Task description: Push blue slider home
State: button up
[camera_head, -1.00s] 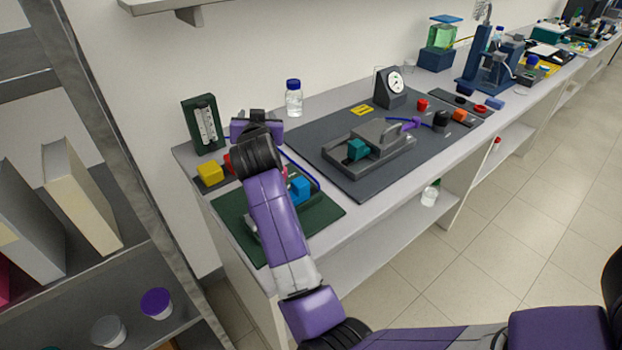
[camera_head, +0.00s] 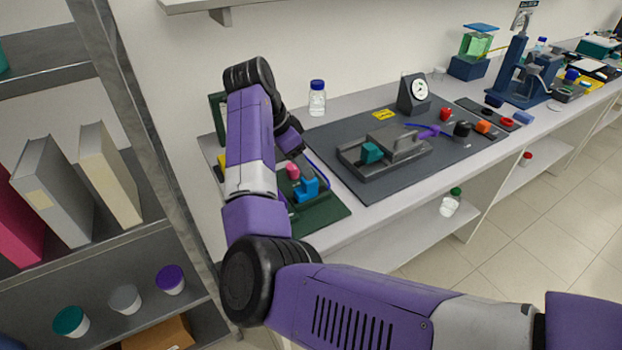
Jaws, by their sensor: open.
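The blue slider (camera_head: 306,189) sits on a fixture on the dark green board (camera_head: 328,214) at the bench's near left end. A pink-red knob (camera_head: 292,171) shows just behind it. My gripper (camera_head: 294,151) is above and behind the slider in the picture, apart from it and open. Its fingers are small and partly hidden by my wrist. My purple arm covers the left part of the green board and of its fixture. I cannot tell how far the slider is along its track.
A teal block (camera_head: 371,153) sits in a grey fixture (camera_head: 408,147) on the dark grey mat (camera_head: 375,188). A bottle (camera_head: 317,100) and a dial gauge (camera_head: 414,92) stand behind. A shelf with books (camera_head: 62,185) and jars (camera_head: 124,299) is at left.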

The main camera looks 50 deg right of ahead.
aim_at(306, 188)
jog(key=p+x, duration=0.1)
jog(key=x, duration=0.6)
jog(key=shift+d+f, duration=0.1)
grip_shut()
dwell(1.3)
